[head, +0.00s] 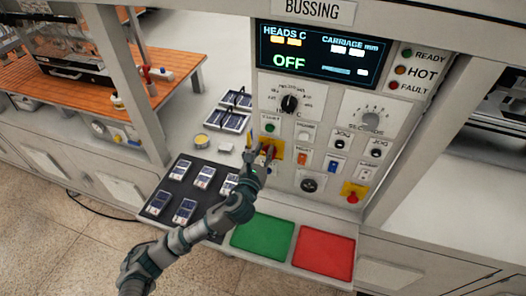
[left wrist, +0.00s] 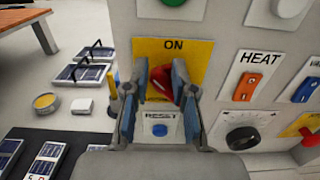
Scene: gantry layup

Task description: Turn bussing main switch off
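The main switch is a red rotary handle (left wrist: 161,78) on a yellow plate (left wrist: 195,50) marked ON at the top. The handle sits tilted between my left gripper's fingers (left wrist: 160,84), which are drawn in on both sides of it and partly hide it. In the head view my left gripper (head: 259,152) reaches the yellow plate (head: 278,146) on the bussing panel and covers part of the switch. The panel display (head: 318,55) reads OFF in green. My right gripper is not in view.
A blue RESET button (left wrist: 160,130) sits just below the switch. An orange HEAT switch (left wrist: 248,86) is to its right. A red stop button (head: 352,196) is lower right. A black mat (head: 165,203) with solar cells and green and red pads (head: 262,237) lie in front.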

